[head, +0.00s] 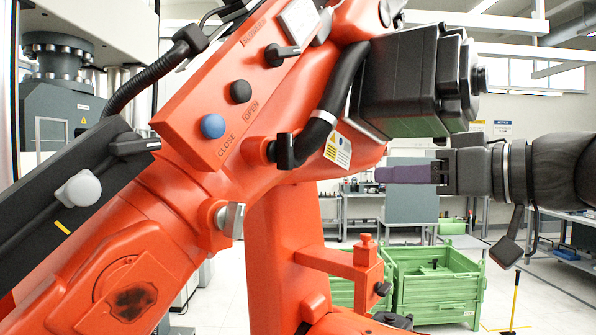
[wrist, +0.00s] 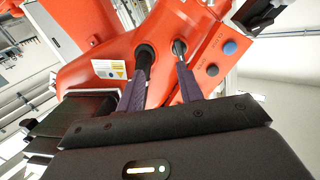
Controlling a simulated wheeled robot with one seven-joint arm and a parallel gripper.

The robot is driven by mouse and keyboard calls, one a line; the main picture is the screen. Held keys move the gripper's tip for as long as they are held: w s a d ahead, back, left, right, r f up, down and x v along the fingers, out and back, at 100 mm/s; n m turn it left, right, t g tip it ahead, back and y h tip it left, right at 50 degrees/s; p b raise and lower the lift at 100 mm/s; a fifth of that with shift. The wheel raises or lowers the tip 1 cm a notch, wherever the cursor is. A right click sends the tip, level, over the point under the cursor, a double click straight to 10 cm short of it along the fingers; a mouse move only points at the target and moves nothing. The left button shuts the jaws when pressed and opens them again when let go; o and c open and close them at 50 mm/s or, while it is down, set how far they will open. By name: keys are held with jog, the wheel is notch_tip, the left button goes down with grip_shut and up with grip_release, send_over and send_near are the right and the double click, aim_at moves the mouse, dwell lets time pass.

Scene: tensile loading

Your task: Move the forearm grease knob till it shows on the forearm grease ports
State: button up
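The large orange-red robot arm carries several knobs, and I cannot read a label marking the forearm grease knob or ports. A silver-grey knob (head: 231,219) projects from the orange arm below the button panel. A pale grey knob (head: 79,188) sits on a black strip with a yellow mark at left. A black lever knob (head: 282,55) sits on the panel above the buttons. My gripper (head: 380,174) is at right, apart from these knobs, its purple fingers pointing left.
A blue button (head: 213,126) and a black button (head: 240,91) stand on the panel. Green crates (head: 435,285) stand on the floor behind.

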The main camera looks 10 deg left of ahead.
aim_at(291, 148)
jog(key=r, duration=0.1)
jog(key=s+r+n+y, duration=0.1)
jog(key=s+r+n, duration=0.1)
jog(key=shift+s+a+r+g, duration=0.2)
jog(key=shift+s+r+g, duration=0.05)
jog(key=shift+g, duration=0.15)
jog(key=p+x, duration=0.2)
jog(key=x, duration=0.3)
jog(key=p+x, duration=0.2)
jog(key=x, duration=0.4)
jog(key=p+x, duration=0.2)
jog(key=x, duration=0.4)
jog(key=shift+w+a+r, duration=0.15)
jog(key=shift+a+r, duration=0.05)
jog(key=shift+r, duration=0.05)
grip_shut()
